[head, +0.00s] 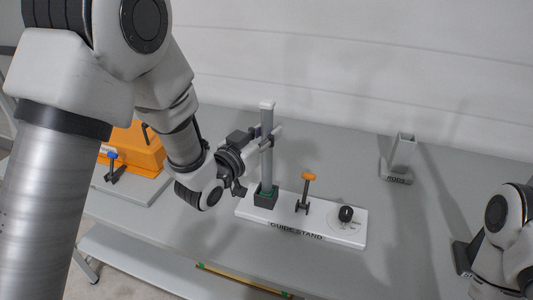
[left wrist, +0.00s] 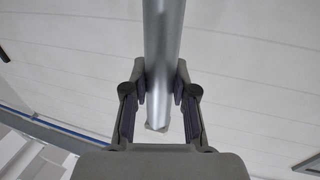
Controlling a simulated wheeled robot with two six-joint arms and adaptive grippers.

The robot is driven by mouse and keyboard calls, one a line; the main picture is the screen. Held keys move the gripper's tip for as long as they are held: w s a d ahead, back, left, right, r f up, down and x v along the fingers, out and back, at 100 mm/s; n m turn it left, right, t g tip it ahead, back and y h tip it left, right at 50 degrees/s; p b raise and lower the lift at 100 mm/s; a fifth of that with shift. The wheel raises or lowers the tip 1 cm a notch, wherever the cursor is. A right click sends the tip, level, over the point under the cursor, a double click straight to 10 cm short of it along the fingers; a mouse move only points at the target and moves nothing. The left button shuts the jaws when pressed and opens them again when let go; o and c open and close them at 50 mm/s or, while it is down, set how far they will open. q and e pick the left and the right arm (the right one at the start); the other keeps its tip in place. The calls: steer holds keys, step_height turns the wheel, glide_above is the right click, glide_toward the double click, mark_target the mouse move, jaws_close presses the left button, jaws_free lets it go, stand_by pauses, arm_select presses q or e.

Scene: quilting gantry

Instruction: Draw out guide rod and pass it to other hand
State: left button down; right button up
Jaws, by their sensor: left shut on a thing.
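The guide rod (head: 267,140) is a grey upright bar with a wider cap at its top. My left gripper (head: 270,141) is shut on the rod at about mid-height, reaching in from the left. In the left wrist view the rod (left wrist: 163,45) runs between the two finger pads (left wrist: 160,92). Part of my right arm shows at the lower right; its fingers cannot be made out.
The stand also bears an orange-topped post (head: 307,189) and a black knob (head: 345,214) on a round plate. A grey holder labelled RODS (head: 398,165) stands at the back right. An orange case (head: 134,150) is at the left. The table (head: 415,225) between stand and right arm is clear.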

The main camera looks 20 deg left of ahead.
mark_target(266, 101)
arm_select(q)
step_height(266, 101, up, 10)
steer(key=shift+s+f, duration=0.1)
steer(key=shift+f, duration=0.05)
stand_by(0.3)
